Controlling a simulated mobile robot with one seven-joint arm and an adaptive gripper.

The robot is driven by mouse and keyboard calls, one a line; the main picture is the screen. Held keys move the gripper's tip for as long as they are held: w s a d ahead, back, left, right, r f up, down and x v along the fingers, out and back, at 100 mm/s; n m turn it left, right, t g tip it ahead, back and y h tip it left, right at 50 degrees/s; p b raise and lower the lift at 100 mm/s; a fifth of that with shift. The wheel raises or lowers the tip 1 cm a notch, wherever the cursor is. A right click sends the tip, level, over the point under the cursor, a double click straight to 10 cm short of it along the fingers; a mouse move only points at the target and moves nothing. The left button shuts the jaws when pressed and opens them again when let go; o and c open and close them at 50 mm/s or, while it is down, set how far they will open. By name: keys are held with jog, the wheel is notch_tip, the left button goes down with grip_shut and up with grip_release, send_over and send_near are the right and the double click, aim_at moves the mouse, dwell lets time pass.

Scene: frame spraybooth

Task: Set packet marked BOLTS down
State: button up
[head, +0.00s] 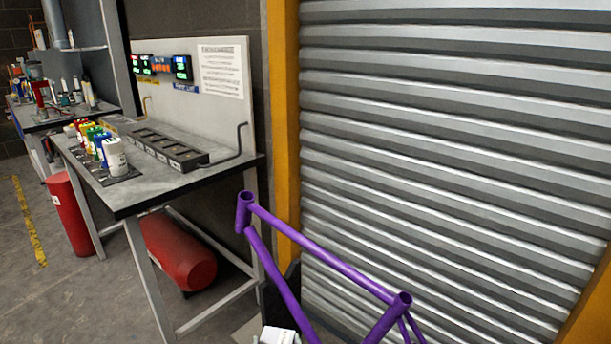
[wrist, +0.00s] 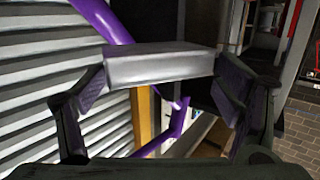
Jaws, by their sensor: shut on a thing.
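The packet (wrist: 160,66) is a pale grey, box-like thing across the middle of the wrist view. My gripper (wrist: 162,76) is shut on it, with one dark finger at its left end and one at its right end. No BOLTS mark can be read on the side that shows. In the head view a small pale thing (head: 278,336) shows at the bottom edge, cut off by the frame; I cannot tell whether it is the packet. No surface shows touching the packet's underside.
A purple bicycle frame (head: 325,248) stands close by, before a ribbed shutter (head: 450,130). A grey workbench (head: 185,178) at left holds coloured bottles (head: 114,157) and a dark slotted rack (head: 165,148). Red cylinders (head: 180,252) (head: 70,215) are below and beside it. Bench front has some bare top.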

jog(key=s+d+f+m+h, duration=0.2)
jog(key=s+d+f, duration=0.2)
jog(key=d+f, duration=0.3)
jog(key=shift+s+d+h, duration=0.15)
jog(key=shift+d+h, duration=0.25)
jog(key=shift+d, duration=0.15)
jog(key=shift+a, duration=0.15)
